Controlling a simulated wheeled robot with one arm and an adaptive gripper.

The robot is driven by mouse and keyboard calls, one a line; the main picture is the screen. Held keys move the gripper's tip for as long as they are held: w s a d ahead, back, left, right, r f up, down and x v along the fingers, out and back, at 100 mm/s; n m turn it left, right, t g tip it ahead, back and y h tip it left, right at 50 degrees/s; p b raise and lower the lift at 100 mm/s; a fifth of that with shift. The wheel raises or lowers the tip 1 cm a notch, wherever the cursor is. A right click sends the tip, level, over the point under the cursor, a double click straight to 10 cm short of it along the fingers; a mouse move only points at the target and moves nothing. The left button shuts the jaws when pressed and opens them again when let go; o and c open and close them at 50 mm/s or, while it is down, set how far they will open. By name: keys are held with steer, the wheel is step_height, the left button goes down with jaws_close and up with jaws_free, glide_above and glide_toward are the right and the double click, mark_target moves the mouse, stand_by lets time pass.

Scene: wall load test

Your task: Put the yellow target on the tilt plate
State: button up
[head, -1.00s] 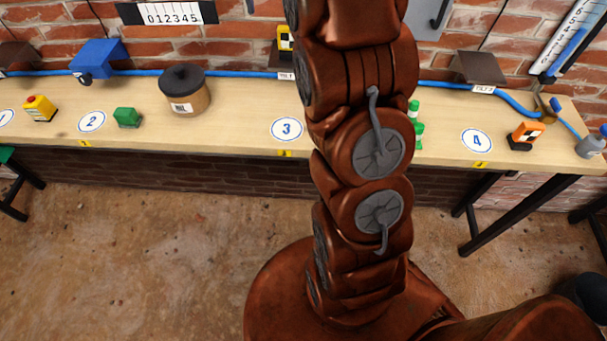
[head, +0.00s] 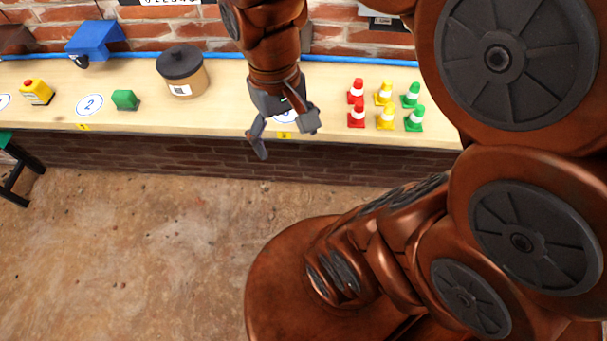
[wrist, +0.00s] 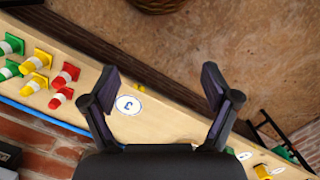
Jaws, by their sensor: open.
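The yellow target, a yellow block with a black-and-white marking, is hidden behind my arm in the current head view. A second earlier it showed at the wall behind station 3. I cannot make out which surface is the tilt plate; a dark plate edge (head: 306,38) shows beside my arm behind station 3. My gripper (head: 286,140) is open and empty, pointing down over the front edge of the bench at station 3. In the wrist view its spread fingers (wrist: 158,80) have the number 3 label (wrist: 129,105) between them, close to the left finger.
Red, yellow and green cones (head: 385,92) stand right of my gripper. Left on the bench (head: 225,100) are a lidded jar (head: 181,76), green block (head: 125,99), yellow box with red button (head: 37,92) and blue tilted piece (head: 94,42).

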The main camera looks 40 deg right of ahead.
steer(key=s+a+f+n, duration=0.1)
steer(key=s+f, duration=0.2)
steer(key=s, duration=0.3)
steer(key=shift+s+a+f, duration=0.15)
steer(key=shift+s+f, duration=0.2)
steer(key=shift+f, duration=0.05)
